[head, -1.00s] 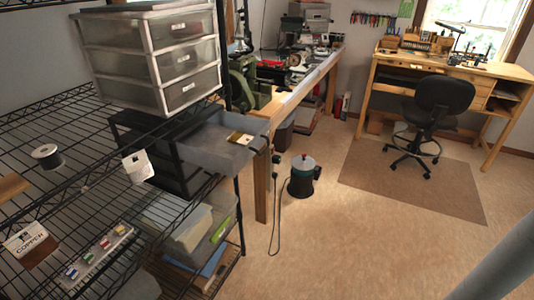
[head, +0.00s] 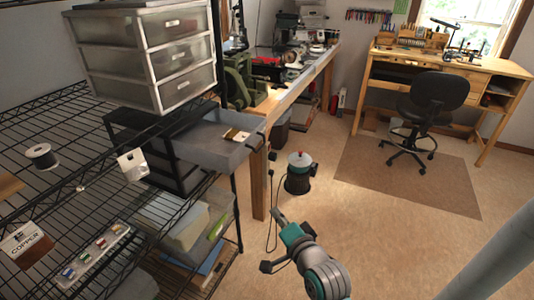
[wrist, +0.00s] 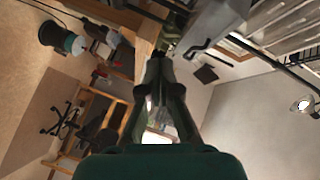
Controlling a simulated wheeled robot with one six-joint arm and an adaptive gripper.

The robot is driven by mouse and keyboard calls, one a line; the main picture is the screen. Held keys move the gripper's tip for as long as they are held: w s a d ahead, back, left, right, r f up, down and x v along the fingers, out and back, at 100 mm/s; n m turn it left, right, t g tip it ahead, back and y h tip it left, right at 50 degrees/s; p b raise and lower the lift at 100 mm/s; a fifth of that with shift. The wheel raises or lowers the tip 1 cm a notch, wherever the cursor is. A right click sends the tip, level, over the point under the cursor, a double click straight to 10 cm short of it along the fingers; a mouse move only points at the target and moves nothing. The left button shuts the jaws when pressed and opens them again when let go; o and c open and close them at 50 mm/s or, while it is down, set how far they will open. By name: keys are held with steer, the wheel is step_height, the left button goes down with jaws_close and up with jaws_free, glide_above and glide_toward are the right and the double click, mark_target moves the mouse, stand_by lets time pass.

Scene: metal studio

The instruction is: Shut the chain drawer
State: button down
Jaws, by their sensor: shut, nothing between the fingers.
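The chain drawer (head: 212,140) is a grey translucent drawer in a black-framed unit on the wire shelf. It is pulled well out, past the shelf edge, with a small pale and brown item (head: 236,135) at its front. My gripper (head: 278,214) is low in front of the shelf, below and a little right of the drawer, apart from it. In the wrist view my gripper (wrist: 158,56) has its fingers together with nothing between them. A grey box shape, apparently the drawer (wrist: 218,28), shows at the top there, beyond the fingertips.
A white-framed drawer unit (head: 145,55) stands above the open drawer. A wooden workbench (head: 295,85) is close to its right. The wire shelf (head: 60,150) holds a spool and tags. Open floor (head: 400,240) lies to the right.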

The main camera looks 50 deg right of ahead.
mark_target(212, 143)
steer(key=w+d+r+m+h, duration=0.1)
steer(key=w+d+r+m, duration=0.25)
steer(key=d+r, duration=0.5)
steer(key=a+x, duration=0.1)
steer(key=x, duration=1.2)
steer(key=shift+w+a+f+m, duration=0.25)
steer(key=shift+w+f+m, duration=0.05)
steer(key=shift+w+m, duration=0.05)
steer(key=w+a, duration=0.2)
steer(key=w, duration=0.4)
steer(key=w+a, duration=0.2)
steer(key=w, duration=0.4)
steer(key=w+a, duration=0.2)
steer(key=w, duration=0.5)
steer(key=shift+a, duration=0.1)
steer(key=shift+w+a+r, duration=0.1)
steer(key=shift+w+a, duration=0.1)
steer(key=shift+w, duration=0.3)
steer(key=shift+w+a, duration=0.1)
